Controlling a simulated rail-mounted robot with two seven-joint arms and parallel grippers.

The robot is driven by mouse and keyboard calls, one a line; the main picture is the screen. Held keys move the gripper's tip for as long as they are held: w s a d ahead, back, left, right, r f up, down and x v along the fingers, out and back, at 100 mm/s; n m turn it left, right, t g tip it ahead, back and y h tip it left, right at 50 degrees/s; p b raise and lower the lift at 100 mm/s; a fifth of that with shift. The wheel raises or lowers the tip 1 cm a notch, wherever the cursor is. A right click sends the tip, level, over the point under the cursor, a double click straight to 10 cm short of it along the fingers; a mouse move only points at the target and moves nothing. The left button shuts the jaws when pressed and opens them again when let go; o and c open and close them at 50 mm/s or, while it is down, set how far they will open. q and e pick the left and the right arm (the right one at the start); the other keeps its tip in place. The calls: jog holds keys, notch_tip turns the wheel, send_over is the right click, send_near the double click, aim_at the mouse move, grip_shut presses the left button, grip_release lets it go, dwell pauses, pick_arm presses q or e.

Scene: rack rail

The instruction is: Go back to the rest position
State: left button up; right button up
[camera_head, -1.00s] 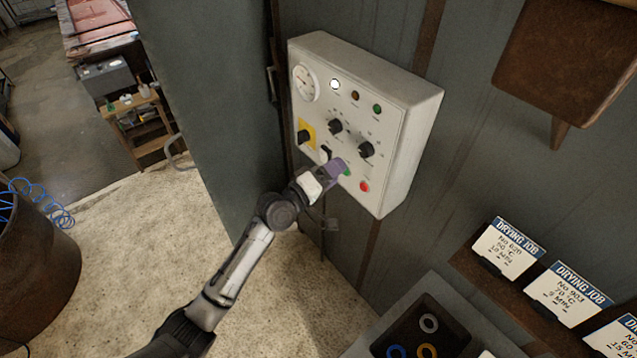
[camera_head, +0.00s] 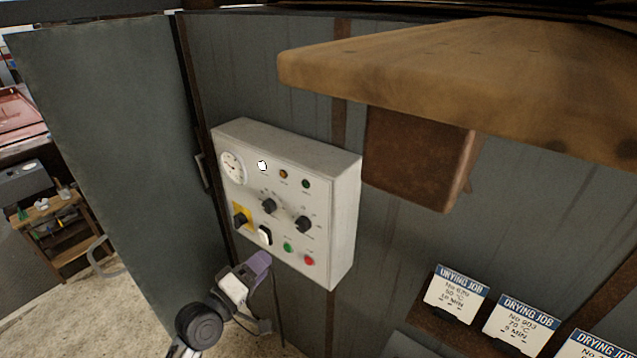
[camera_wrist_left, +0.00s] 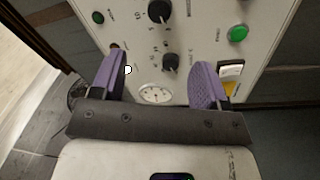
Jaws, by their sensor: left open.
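My left gripper (camera_head: 258,268) is below the lower left of the control panel (camera_head: 345,215) in the head view, apart from its knobs and buttons as far as I can tell. In the left wrist view the left gripper's two purple fingers (camera_wrist_left: 160,85) stand wide apart with nothing between them touching them. The panel (camera_wrist_left: 205,60) shows beyond the fingers there, with a gauge, knobs and a green button (camera_wrist_left: 238,33). In the head view a white lamp (camera_head: 262,165) is bright. My right gripper is not in view.
A wooden shelf (camera_head: 440,75) juts out at the upper right, with a rusty brown block (camera_head: 415,160) under it. Drying job cards (camera_head: 455,293) stand at the lower right. A dark grey door (camera_head: 110,150) is left of the panel. A small wooden stand (camera_head: 65,245) is at far left.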

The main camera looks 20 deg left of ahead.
pick_arm(q)
jog(key=s+d+f+m+g+y+p, duration=0.1)
jog(key=s+f+m+g+y+p, duration=0.1)
jog(key=s, duration=1)
jog(key=s+d+f+m+g+y+p, duration=0.1)
jog(key=s+f+m+g, duration=0.4)
jog(key=s, duration=0.7)
jog(key=s+d+f+m+g+y+p, duration=0.2)
jog(key=s+f+m+g+y+p, duration=0.1)
jog(key=s, duration=1)
notch_tip(320, 180, down, 3)
jog(key=m+g+p, duration=0.1)
jog(key=g+p, duration=0.1)
jog(key=g, duration=0.2)
jog(key=shift+f+y, duration=0.15)
jog(key=shift+y, duration=0.15)
jog(key=shift+c, duration=0.3)
